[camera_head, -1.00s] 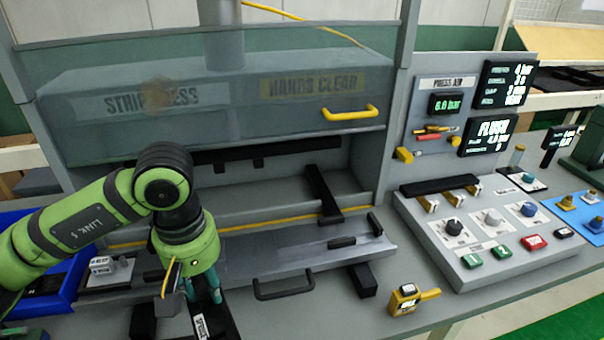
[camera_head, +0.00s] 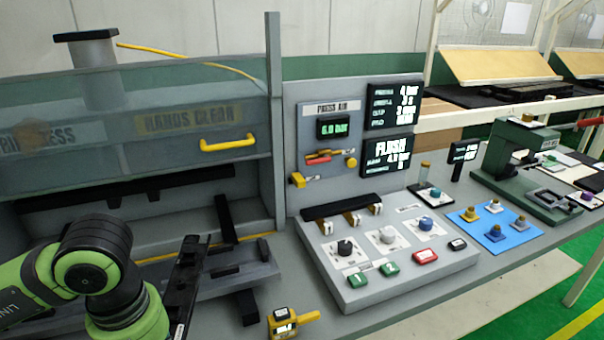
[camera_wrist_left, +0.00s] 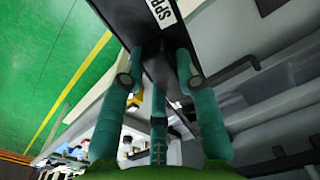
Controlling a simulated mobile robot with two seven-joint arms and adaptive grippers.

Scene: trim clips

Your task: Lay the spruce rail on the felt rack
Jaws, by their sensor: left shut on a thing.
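The spruce rail (camera_head: 184,288) is a long dark bar with a white label. It stands tilted steeply in the head view, beside my green left wrist and in front of the press. In the left wrist view, the rail (camera_wrist_left: 150,40) shows part of its "SPR" label. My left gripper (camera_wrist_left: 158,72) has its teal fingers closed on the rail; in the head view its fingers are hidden. My right gripper is not in view. I cannot identify the felt rack for certain in either view.
The press with its clear guard (camera_head: 130,130) stands behind the rail. A yellow handheld device (camera_head: 290,322) lies on the bench to the right. A button console (camera_head: 385,250), a blue mat (camera_head: 490,232) and a green machine (camera_head: 525,165) stand farther right. Green floor lies beyond the bench edge.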

